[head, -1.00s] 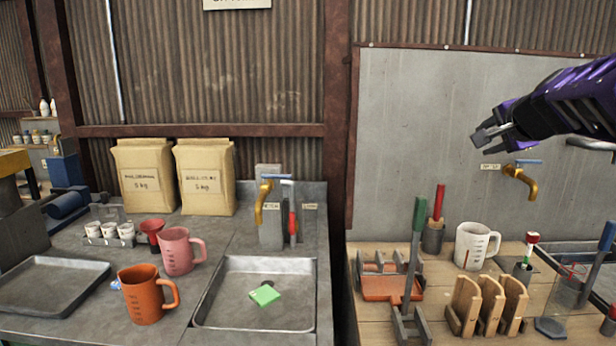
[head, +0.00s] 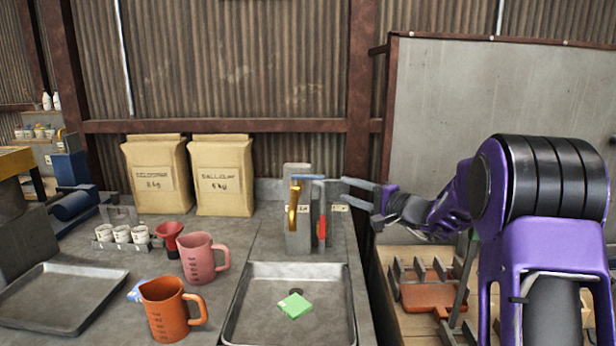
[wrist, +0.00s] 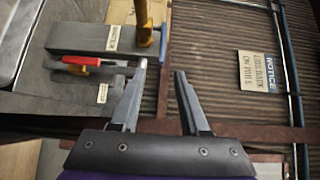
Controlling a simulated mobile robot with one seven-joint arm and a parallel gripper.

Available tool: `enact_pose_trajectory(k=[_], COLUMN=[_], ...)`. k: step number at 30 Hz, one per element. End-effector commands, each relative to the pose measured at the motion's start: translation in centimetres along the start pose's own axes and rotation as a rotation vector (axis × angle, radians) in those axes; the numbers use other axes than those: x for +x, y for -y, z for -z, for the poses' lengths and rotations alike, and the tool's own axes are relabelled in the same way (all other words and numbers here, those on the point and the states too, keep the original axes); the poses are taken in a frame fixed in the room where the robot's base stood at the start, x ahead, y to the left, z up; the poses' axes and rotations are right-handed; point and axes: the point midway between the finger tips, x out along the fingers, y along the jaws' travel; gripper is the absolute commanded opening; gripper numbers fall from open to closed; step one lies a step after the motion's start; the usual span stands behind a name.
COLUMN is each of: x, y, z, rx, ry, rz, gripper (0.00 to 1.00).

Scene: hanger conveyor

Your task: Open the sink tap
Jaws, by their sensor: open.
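The sink tap stands on a grey block (head: 298,238) behind the sink. It has a yellow spout (head: 294,205) and a blue handle (head: 308,178) on top. My gripper (head: 343,193) is open and empty, just right of the tap, its fingers pointing left toward it. In the wrist view the blue handle (wrist: 163,65) shows between the open fingertips (wrist: 160,72); I cannot tell whether they touch it. The yellow spout (wrist: 145,22) lies beyond. A red-handled lever (head: 322,228) stands on the block's right side and also shows in the wrist view (wrist: 82,61).
Two paper sacks (head: 160,178) stand at the back. A wooden bench (head: 408,325) lies to the right.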

Motion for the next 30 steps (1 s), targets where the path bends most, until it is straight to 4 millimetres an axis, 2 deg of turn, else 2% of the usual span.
enact_pose_trajectory(k=[5,8,15,21,25,30], x=[1.0,2.6,7.5,10.6,11.7,12.1], y=[0.2,0.2,0.3,0.4,0.4,0.4], z=[0.1,0.1,0.1,0.1,0.1,0.1], rx=[0.002,0.003,0.002,0.003,0.002,0.002], ry=[-0.001,0.000,0.001,-0.001,-0.002,-0.003], rz=[0.025,0.024,0.022,0.022,0.022,0.021], gripper=[0.45,0.45,0.45,0.45,0.45,0.45])
